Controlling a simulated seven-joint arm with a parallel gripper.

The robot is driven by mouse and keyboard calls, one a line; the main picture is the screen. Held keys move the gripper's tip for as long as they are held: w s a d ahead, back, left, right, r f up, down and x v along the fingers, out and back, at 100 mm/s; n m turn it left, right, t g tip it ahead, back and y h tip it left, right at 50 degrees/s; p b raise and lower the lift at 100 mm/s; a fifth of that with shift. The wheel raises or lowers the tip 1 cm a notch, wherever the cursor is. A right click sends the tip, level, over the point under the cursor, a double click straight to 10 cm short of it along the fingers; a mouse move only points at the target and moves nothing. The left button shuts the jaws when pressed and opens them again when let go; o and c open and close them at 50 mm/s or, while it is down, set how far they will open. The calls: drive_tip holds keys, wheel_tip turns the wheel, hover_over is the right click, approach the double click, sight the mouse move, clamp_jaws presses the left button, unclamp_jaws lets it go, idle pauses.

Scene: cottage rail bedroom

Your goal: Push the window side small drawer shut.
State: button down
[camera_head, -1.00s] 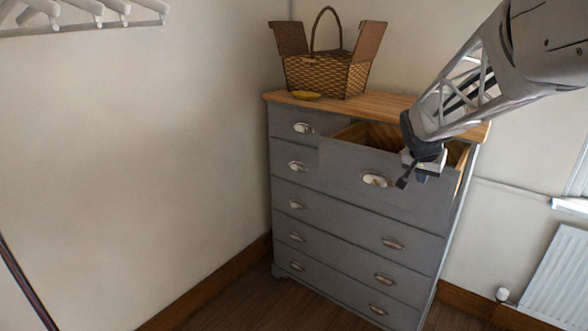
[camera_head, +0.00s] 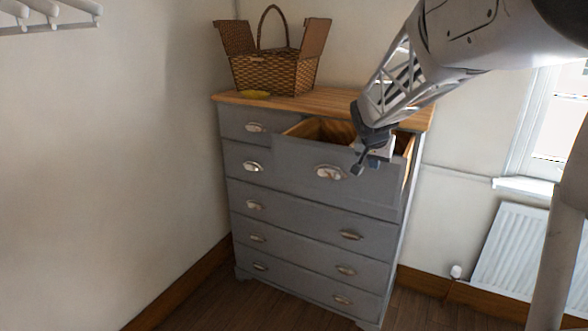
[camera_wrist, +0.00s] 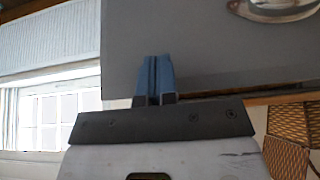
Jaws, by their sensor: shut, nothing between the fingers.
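The window side small drawer (camera_head: 296,160) is the top right drawer of the grey chest. It stands pulled out, with its wooden inside showing from above. Its cup handle (camera_head: 331,172) is on the front and also shows at the top right of the wrist view (camera_wrist: 275,8). My gripper (camera_head: 367,166) is shut and empty, at the drawer front to the right of the handle. In the wrist view its blue fingertips (camera_wrist: 153,66) overlap the grey drawer front (camera_wrist: 220,50). I cannot tell whether they touch it. My arm hides part of the drawer's right side.
The other top drawer (camera_head: 240,124) and the lower drawers are shut. A radiator (camera_head: 510,250) and window (camera_head: 545,120) are at right. Floor shows in front.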

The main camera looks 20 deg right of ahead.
drive_tip(key=shift+w+d, duration=1.25)
drive_tip(key=shift+d, duration=0.05)
drive_tip(key=shift+w+d, duration=1.4)
drive_tip(key=shift+w, duration=0.05)
drive_tip(key=shift+d, duration=0.1)
drive_tip(key=shift+w+d, duration=1.3)
drive_tip(key=shift+w, duration=0.1)
drive_tip(key=shift+w+d, duration=1.4)
drive_tip(key=shift+d, duration=0.05)
drive_tip(key=shift+w, duration=0.1)
